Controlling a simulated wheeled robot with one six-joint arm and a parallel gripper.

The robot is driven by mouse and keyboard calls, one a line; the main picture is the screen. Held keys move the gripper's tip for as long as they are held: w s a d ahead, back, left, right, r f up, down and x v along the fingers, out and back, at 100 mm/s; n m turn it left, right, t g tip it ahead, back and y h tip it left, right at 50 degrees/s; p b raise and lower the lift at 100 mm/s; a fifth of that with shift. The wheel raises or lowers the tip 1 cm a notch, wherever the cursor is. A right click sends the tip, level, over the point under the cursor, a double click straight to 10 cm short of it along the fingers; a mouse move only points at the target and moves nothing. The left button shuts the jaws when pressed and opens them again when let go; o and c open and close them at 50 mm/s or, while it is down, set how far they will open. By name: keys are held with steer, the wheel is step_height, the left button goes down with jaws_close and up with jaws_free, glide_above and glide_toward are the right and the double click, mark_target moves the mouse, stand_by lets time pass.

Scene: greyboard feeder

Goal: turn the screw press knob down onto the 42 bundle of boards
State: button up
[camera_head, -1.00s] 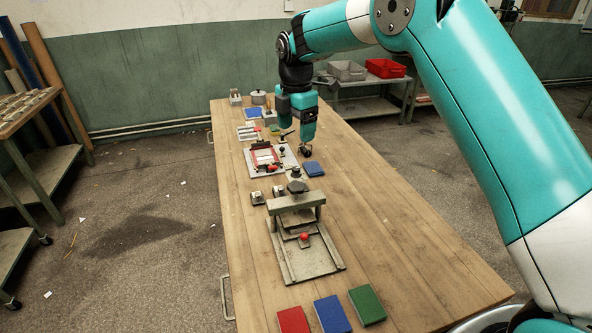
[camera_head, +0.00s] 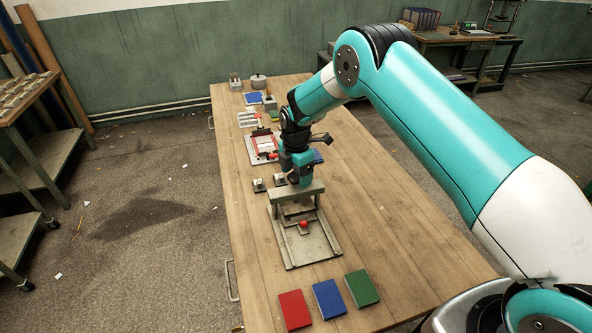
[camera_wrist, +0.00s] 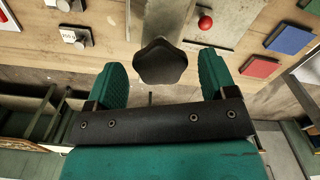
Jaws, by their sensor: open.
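The screw press (camera_head: 305,192) stands on the long wooden table, with a grey crossbar above a flat base. Its dark lobed knob (camera_wrist: 160,62) shows in the wrist view between my two green fingertips, with a gap on each side. My gripper (camera_head: 299,180) is open just above the press crossbar and hides the knob in the head view. A red ball (camera_head: 303,224) sits at the front of the press; it also shows in the wrist view (camera_wrist: 205,22). I cannot make out the 42 bundle or its label under the press.
Red (camera_head: 295,310), blue (camera_head: 329,299) and green (camera_head: 361,288) blocks lie in front of the press. Small labelled blocks (camera_head: 258,185) stand behind it at left. A red-framed fixture (camera_head: 263,147) lies farther back. The right side of the table is clear.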

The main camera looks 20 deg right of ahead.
steer(key=c, duration=0.9)
steer(key=shift+c, duration=0.2)
steer(key=shift+f+b, duration=0.15)
steer(key=shift+b, duration=0.2)
